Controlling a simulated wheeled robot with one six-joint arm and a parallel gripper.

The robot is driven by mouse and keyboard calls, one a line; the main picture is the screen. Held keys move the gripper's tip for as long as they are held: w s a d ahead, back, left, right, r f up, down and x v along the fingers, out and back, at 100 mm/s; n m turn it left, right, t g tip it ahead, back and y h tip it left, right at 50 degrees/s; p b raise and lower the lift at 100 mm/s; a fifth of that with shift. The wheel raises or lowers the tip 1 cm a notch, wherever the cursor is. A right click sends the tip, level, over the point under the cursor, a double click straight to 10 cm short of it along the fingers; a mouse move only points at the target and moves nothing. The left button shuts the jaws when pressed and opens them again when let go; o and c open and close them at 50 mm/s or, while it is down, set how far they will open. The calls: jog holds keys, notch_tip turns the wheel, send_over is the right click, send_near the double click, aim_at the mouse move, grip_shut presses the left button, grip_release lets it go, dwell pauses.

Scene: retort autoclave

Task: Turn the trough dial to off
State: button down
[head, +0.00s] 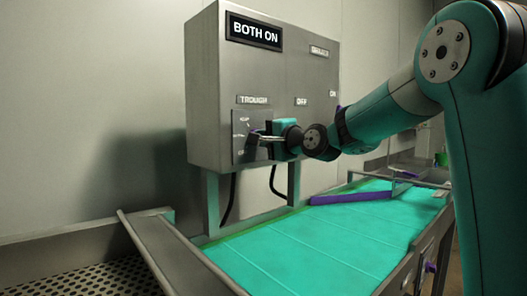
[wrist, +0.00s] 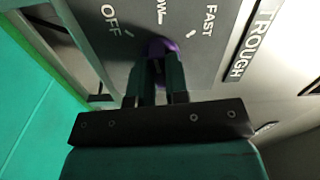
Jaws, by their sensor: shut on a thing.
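The trough dial is a purple knob (wrist: 160,46) on a grey plate (wrist: 205,55) marked OFF, a partly hidden word ending in OW, and FAST. My gripper (wrist: 162,68) is shut on the dial, with a dark finger on each side of it. Most of the knob is hidden by the fingers, so I cannot tell which mark it points to. In the head view my gripper (head: 262,138) reaches the plate under the TROUGH label (head: 253,99) from the right.
The steel control box (head: 210,75) carries a sign (head: 254,31) reading BOTH ON. Other labels, OFF (head: 302,101) and ON, sit to the right on the box. Below runs a teal belt (head: 285,255) with a purple bar (head: 350,198) across it and steel rails.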

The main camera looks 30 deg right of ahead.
jog(key=n+b, duration=0.7)
jog(key=shift+f+n, duration=0.1)
jog(key=shift+n, duration=0.2)
jog(key=shift+b, duration=0.35)
jog(key=c, duration=1.1)
grip_release()
jog(key=shift+s+d+b, duration=0.55)
jog(key=shift+s+b, duration=0.15)
jog(key=shift+s, duration=2.15)
jog(key=shift+s+d+b, duration=0.55)
jog(key=shift+s+b, duration=0.2)
jog(key=shift+s, duration=2.1)
jog(key=shift+s+d+b, duration=0.55)
jog(key=shift+s+b, duration=0.15)
jog(key=shift+s, duration=2.15)
